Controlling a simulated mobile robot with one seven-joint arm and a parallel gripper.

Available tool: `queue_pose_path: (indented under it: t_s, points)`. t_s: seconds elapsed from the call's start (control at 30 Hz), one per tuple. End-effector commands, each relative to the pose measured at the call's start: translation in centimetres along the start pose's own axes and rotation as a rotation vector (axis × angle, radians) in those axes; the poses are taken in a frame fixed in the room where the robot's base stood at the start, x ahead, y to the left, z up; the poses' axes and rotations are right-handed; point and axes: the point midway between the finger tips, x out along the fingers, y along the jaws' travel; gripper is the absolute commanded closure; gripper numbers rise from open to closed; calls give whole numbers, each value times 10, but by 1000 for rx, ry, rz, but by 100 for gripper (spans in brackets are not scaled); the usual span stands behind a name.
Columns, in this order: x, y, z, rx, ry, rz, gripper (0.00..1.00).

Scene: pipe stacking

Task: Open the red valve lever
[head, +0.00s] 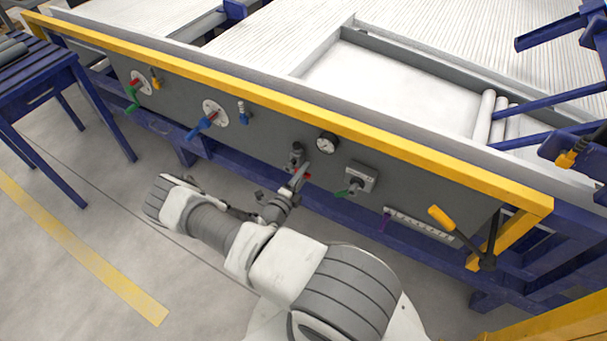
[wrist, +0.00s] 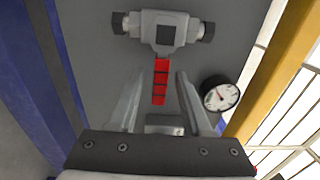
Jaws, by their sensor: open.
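The red valve lever (wrist: 160,82) hangs from a grey valve body (wrist: 165,32) on the panel. In the wrist view it lies between the two fingers of my gripper (wrist: 158,78), with space on both sides and no clear contact. My gripper is open. In the head view my gripper (head: 301,172) is at the panel just below the grey valve body (head: 296,154). Only a small red part of the lever (head: 307,176) shows there beside the fingers.
A round gauge (wrist: 220,95) sits close to my right finger in the wrist view. A box with a green lever (head: 350,188) is right of the valve. A yellow rail (head: 250,88) runs above the panel. Blue and red-green levers are further left.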

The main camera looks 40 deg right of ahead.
Motion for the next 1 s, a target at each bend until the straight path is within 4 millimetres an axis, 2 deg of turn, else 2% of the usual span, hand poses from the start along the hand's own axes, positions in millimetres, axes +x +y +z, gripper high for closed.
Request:
queue_pose_path:
  t_s: [0.17, 0.4, 0.47, 1.0]
  points:
    - [0, 0, 0, 0, 0, 0, 51]
    - [0, 0, 0, 0, 0, 0, 93]
    - [0, 0, 0, 0, 0, 0, 100]
    - [0, 0, 0, 1, 0, 0, 100]
